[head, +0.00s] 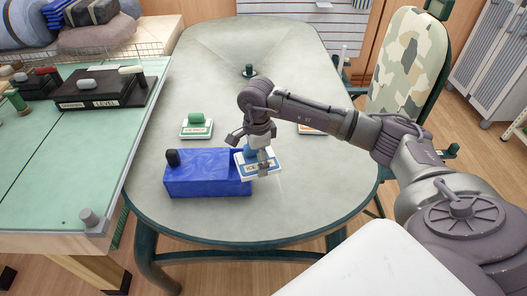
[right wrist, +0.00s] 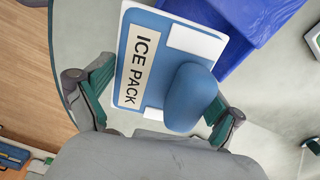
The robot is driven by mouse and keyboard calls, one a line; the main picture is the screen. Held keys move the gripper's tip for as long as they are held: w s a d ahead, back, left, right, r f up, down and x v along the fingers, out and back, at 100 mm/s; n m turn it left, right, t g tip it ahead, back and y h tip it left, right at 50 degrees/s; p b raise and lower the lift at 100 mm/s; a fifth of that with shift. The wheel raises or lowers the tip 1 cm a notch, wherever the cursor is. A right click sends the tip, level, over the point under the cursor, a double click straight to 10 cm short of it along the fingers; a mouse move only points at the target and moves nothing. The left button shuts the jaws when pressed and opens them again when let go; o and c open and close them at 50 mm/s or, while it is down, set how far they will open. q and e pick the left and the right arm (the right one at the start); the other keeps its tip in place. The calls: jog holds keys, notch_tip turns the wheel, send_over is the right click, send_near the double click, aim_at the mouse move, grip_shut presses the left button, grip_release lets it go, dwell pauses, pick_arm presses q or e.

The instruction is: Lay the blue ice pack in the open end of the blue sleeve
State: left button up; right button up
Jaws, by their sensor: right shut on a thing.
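The blue ice pack (head: 275,169) is a flat blue-and-white block with a label and a rounded blue knob. My right gripper (head: 258,150) is shut on its knob from above, and the label and knob also show in the right wrist view (right wrist: 134,68). The blue sleeve (head: 207,180) lies on the table with a dark knob at its left end. The ice pack is at the sleeve's right end and overlaps it in the picture. In the right wrist view the sleeve (right wrist: 262,22) lies beside the pack's corner. I cannot tell whether the pack touches it. My left gripper is not in view.
A block with a green knob (head: 196,127) sits behind the sleeve. An orange-edged block (head: 309,128) is partly hidden behind my right arm. A small dark green knob (head: 249,71) stands at the back. The oval table (head: 310,200) is clear to the right and front.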

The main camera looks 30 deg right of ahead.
jog(key=d+f+m, duration=0.1)
jog(key=m, duration=0.1)
jog(key=w+d+f+m, duration=0.1)
jog(key=d, duration=0.1)
jog(key=shift+w+m, duration=0.2)
jog(key=shift+m, duration=0.2)
jog(key=shift+f, duration=0.2)
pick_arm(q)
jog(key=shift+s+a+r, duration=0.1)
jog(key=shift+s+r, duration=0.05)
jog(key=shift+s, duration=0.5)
pick_arm(e)
jog(key=shift+f, duration=0.1)
notch_tip(320, 180, down, 4)
jog(key=b, duration=0.3)
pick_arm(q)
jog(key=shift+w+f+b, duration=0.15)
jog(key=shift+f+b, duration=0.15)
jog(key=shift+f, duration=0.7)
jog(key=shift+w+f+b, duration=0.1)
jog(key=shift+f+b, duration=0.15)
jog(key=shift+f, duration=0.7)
pick_arm(e)
jog(key=shift+f, duration=0.35)
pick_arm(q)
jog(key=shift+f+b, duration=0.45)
pick_arm(e)
jog(key=shift+f, duration=0.5)
